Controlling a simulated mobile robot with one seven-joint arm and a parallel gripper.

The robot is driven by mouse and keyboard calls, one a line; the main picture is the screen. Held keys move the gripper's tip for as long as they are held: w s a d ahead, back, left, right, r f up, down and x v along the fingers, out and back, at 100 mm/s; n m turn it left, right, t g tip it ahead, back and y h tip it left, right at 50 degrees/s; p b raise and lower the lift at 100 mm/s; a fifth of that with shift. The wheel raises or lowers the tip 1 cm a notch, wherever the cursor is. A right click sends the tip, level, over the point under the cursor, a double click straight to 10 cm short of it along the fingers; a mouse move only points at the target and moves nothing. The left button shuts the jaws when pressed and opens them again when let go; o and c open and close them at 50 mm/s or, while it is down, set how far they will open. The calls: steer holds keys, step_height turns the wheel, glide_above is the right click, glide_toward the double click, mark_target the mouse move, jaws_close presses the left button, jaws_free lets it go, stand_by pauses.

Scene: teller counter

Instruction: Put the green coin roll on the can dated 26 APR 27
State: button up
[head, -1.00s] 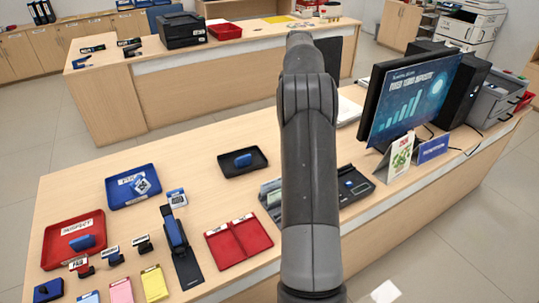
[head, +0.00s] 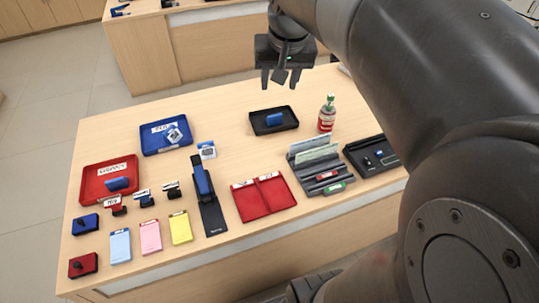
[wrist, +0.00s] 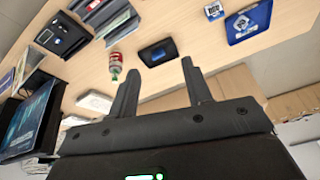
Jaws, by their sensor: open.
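A red-and-white can (head: 326,121) stands upright on the counter, right of the black tray, with a green-and-white upright piece (head: 330,100) on its top. I cannot tell whether that piece is a coin roll or a cap, and no date is readable. The can also shows in the wrist view (wrist: 115,60). A small green roll-like item (head: 334,188) with a pale label lies at the front of the grey note holder, beside a red one (head: 327,176). My gripper (head: 281,80) is open and empty, raised above the counter's far side, apart from the can.
A black tray (head: 257,128) holds a blue block. The grey note holder (head: 303,152), a black device (head: 370,157) and a red two-part tray (head: 241,208) stand nearby. Blue and red trays, stamps and coloured pads fill the left. Bare counter surrounds the can.

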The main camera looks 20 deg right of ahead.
steer(key=s+a+f+n+t, duration=0.1)
steer(key=s+a+f, duration=0.2)
steer(key=s, duration=0.4)
steer(key=s+a+f+n, duration=0.2)
steer(key=s+a+f, duration=0.2)
steer(key=s, duration=0.4)
steer(key=shift+s+a+f+t, duration=0.2)
steer(key=shift+a+f+t, duration=0.1)
steer(key=shift+t, duration=0.1)
